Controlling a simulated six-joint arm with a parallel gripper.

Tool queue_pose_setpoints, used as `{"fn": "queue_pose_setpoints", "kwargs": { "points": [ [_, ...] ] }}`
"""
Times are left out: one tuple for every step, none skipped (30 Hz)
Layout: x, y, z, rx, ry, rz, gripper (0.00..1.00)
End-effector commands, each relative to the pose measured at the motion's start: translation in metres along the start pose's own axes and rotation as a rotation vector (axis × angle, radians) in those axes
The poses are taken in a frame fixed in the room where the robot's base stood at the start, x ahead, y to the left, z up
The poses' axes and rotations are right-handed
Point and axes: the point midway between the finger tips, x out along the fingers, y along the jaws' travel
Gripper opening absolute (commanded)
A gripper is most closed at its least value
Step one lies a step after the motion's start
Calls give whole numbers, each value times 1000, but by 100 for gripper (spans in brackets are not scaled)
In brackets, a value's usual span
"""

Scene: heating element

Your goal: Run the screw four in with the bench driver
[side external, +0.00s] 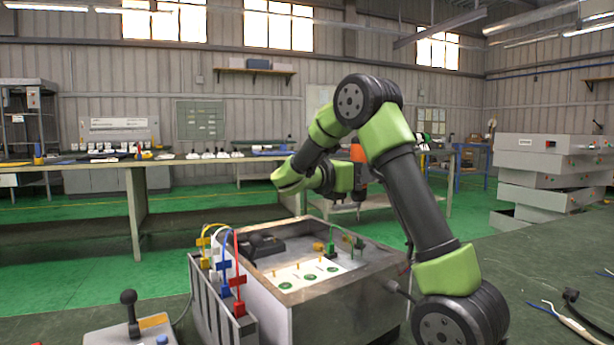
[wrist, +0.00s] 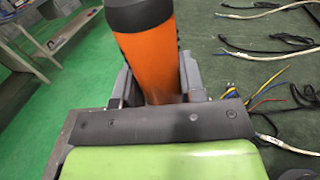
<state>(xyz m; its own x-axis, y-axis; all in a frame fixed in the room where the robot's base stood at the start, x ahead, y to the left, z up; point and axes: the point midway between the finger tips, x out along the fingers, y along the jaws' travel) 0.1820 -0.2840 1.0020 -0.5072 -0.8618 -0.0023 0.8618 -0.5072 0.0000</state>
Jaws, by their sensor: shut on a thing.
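The bench driver, orange with a black end, shows in the wrist view (wrist: 148,52) between my gripper's two grey fingers. My gripper (wrist: 157,88) is shut on it. In the side view the driver (side external: 359,172) is partly hidden by my gripper (side external: 350,184), which is above and behind the open metal box (side external: 345,312). In the box lies a white panel (side external: 300,271) with green round marks and several small orange-yellow upright pieces. I cannot tell which of these, if any, is screw four.
A grey rack (side external: 215,300) with coloured leads stands against the box's left side. A control box with a black lever (side external: 129,312) is at the front left. Loose cables (wrist: 275,45) lie on the dark bench at the right of the wrist view.

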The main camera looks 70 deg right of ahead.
Motion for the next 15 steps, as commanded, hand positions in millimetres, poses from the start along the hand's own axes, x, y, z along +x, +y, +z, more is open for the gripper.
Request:
{"fn": "queue_pose_setpoints", "kwargs": {
  "points": [
    [13, -6, 0, 2, -1, -38, 0],
    [18, -8, 0, 2, -1, -56, 0],
    [26, -12, 0, 2, -1, -79, 0],
    [31, -15, 0, 2, -1, -94, 0],
    [35, -17, 0, 2, -1, -109, 0],
    [41, -21, 0, 2, -1, -127, 0],
    [42, -21, -4, -3, -1, -129, 0],
    [40, -20, -11, -7, 0, -124, 0],
    [40, -19, -17, -6, -1, -122, 0],
    [39, -20, -22, -6, -1, -122, 0],
    [39, -20, -25, -6, -1, -121, 0],
    [39, -19, -32, -5, -1, -121, 0],
    [39, -19, -36, -5, -1, -121, 0],
    [39, -19, -40, -6, -1, -121, 0],
    [39, -19, -44, -3, -1, -121, 0]
  ]
}}
